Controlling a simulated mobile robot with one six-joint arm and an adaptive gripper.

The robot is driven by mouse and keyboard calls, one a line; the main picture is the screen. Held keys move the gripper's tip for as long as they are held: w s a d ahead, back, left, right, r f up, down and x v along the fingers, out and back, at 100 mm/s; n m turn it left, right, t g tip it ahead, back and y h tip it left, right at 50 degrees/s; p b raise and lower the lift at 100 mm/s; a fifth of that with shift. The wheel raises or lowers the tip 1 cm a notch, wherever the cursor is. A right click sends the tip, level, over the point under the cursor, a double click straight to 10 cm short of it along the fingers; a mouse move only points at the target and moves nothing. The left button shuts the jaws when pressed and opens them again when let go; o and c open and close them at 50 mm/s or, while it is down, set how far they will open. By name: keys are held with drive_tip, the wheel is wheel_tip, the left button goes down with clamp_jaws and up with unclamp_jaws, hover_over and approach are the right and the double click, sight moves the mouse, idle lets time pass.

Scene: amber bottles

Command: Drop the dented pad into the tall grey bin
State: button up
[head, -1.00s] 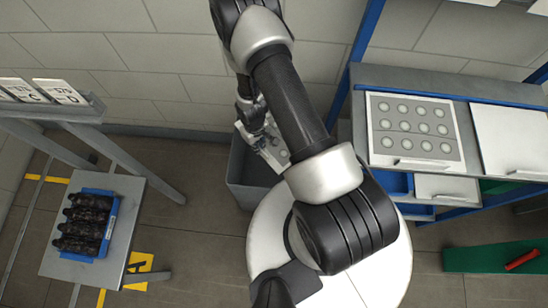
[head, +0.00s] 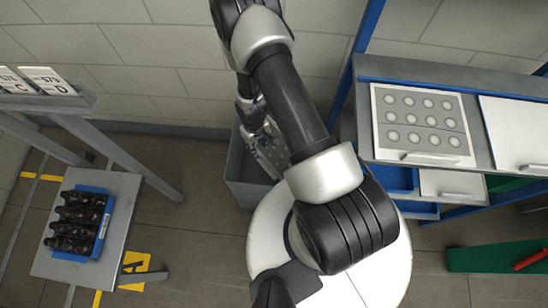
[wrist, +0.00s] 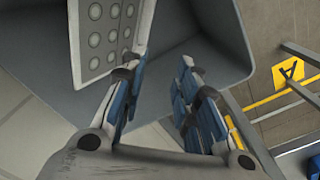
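The tall grey bin (head: 239,170) stands on the floor by the wall, partly hidden behind my arm; its inside (wrist: 195,35) fills the top of the wrist view. My gripper (wrist: 164,62) is over the bin mouth with its two blue-padded fingers apart and nothing between the tips. A pale pad with rows of round marks (wrist: 105,30) is at the upper left of the wrist view, beyond the left finger and within the bin's outline. In the head view that pad (head: 272,154) shows only in part. I cannot tell whether it touches the finger, nor see a dent.
A similar dotted sheet (head: 419,125) lies on the blue-framed cabinet at right, beside a white panel (head: 518,130). At left, a small table (head: 115,235) holds a blue tray (head: 102,240) of dark bottles. A grey shelf (head: 60,98) stands above it. Floor between is clear.

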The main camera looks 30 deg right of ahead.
drive_tip(key=shift+r, duration=0.1)
wheel_tip(320, 180, up, 12)
idle(0.7)
idle(0.3)
